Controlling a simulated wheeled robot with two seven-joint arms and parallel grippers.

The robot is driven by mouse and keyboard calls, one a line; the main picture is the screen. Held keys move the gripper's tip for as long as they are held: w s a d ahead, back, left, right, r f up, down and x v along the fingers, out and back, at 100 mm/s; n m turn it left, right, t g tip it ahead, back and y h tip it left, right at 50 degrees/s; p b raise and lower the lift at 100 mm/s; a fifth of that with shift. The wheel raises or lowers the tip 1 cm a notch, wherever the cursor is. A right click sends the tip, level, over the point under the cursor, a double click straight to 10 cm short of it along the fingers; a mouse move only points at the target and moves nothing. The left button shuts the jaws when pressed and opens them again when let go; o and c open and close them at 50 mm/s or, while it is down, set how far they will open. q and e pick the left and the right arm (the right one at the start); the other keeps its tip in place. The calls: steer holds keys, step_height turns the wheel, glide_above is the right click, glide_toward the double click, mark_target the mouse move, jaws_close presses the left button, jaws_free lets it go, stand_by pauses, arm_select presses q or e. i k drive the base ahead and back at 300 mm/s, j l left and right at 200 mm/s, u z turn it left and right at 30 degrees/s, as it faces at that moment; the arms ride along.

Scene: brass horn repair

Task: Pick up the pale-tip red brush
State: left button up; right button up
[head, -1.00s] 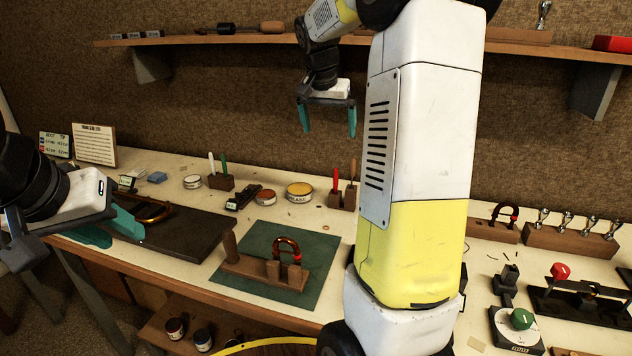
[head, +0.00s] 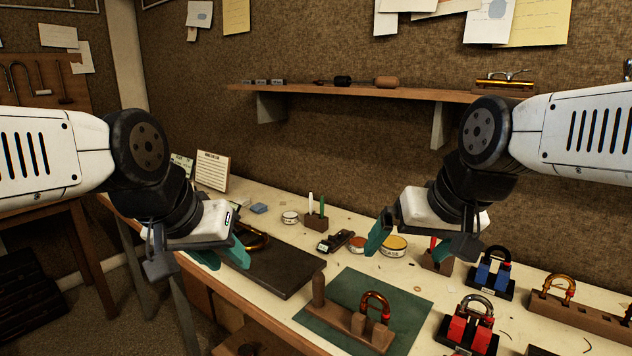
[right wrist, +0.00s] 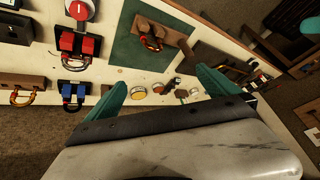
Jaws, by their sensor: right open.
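A red handle (head: 433,243), which looks like the red brush, stands in a small wooden block (head: 438,265) on the bench in the head view. My right gripper covers part of it, and its tip is too small to judge as pale. My right gripper (head: 420,240) is open and empty, its fingers apart above the bench near the block and the tins. It also shows open in the right wrist view (right wrist: 165,95). My left gripper (head: 220,256) has its fingers apart, empty, over the bench's left front edge near a dark mat.
A yellow tin (head: 394,246) and an orange tin (head: 357,245) stand beside the block. A second holder (head: 316,222) has white and green handles. A green mat (head: 410,305) carries a wooden fixture. Red (head: 470,330) and blue (head: 490,277) clamps stand right. A shelf (head: 360,92) hangs behind.

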mark_target(433, 240)
steer(key=i+j+z, duration=0.2)
steer(key=j, duration=0.3)
steer(key=i+j+z, duration=0.2)
steer(key=j, duration=0.35)
steer(key=i+j+z, duration=0.2)
steer(key=j, duration=0.35)
steer(key=j+z, duration=0.2)
steer(key=j, duration=0.35)
steer(key=i+j+z, duration=0.2)
steer(key=j, duration=0.4)
steer(key=k, duration=0.05)
